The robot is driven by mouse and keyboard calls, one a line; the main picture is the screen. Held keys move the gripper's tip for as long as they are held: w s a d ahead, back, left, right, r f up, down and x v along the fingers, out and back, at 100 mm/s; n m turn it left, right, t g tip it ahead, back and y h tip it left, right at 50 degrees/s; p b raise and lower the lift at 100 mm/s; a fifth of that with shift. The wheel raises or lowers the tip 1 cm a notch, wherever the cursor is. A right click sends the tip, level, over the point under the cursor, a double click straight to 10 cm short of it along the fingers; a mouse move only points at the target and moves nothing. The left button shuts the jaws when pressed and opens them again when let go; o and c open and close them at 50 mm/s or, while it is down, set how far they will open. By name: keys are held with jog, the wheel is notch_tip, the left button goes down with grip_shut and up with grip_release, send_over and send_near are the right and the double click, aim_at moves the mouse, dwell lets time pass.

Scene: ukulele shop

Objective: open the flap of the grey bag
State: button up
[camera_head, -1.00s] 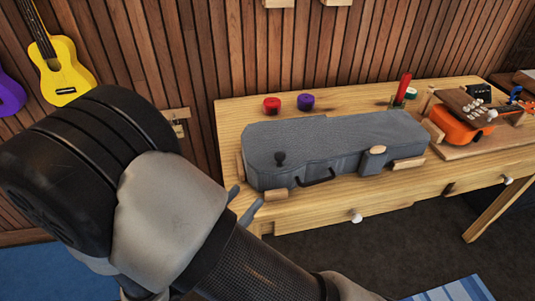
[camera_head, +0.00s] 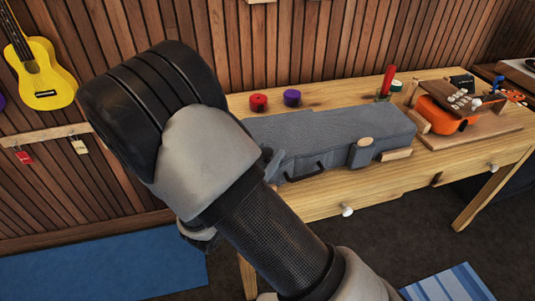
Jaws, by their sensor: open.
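The grey bag (camera_head: 345,125), shaped like an instrument case, lies closed on the wooden workbench (camera_head: 340,196). A dark handle (camera_head: 304,173) is on its front side. A small front pocket-like part (camera_head: 362,155) has a pale round wooden piece (camera_head: 366,142) at its top. My arm hides the bag's left end, including the dark knob seen earlier on top. My gripper (camera_head: 271,164) is mostly hidden behind my wrist; a grey finger part shows by the bag's left front. It is open, with nothing seen in it. Whether it touches the bag cannot be told.
Red (camera_head: 258,102) and purple (camera_head: 291,98) rolls stand behind the bag. A red upright tool (camera_head: 387,83) and an orange ukulele (camera_head: 440,116) are to the right. A wooden block (camera_head: 396,154) sits at the bag's front right. Drawer knobs stick out below.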

jog(key=shift+w+d, duration=0.2)
jog(key=shift+w, duration=0.2)
jog(key=shift+c, duration=0.5)
